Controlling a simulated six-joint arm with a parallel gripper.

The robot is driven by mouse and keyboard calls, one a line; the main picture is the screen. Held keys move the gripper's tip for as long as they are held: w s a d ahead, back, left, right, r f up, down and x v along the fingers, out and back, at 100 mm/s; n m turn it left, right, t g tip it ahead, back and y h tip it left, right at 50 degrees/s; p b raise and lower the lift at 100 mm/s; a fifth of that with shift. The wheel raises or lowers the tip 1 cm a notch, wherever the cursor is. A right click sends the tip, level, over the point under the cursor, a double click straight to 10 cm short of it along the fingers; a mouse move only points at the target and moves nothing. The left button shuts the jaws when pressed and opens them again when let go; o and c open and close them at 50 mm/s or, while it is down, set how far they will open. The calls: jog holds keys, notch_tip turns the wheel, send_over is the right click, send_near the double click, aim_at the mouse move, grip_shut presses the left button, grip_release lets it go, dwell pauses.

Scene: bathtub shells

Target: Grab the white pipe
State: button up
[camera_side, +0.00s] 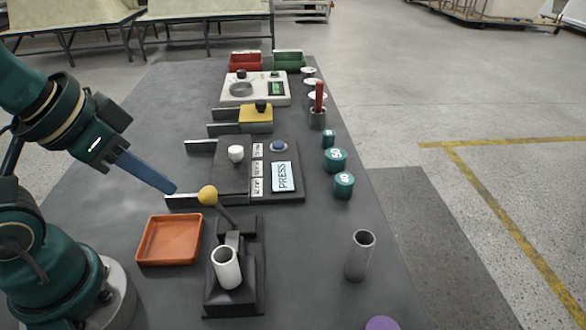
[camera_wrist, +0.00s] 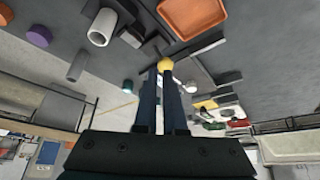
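The white pipe (camera_side: 227,268) is a short hollow tube. It stands upright, slightly tilted, in a black holder (camera_side: 236,303) at the front middle of the table. The white pipe also shows at the upper left of the wrist view (camera_wrist: 102,28). My gripper (camera_side: 172,189) is up and to the left of the pipe in the side view, well apart from it, with its blue fingers angled downward. In the wrist view my gripper (camera_wrist: 161,72) shows two fingers with a narrow gap and nothing between them.
A lever with a yellow ball (camera_side: 208,195) rises behind the holder, close to my fingertips in the side view. An orange tray (camera_side: 170,240) lies left. A grey pipe (camera_side: 359,256) stands right. Several teal weights (camera_side: 335,160) and a button panel (camera_side: 284,177) are farther back.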

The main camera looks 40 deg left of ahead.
jog(key=o, duration=0.9)
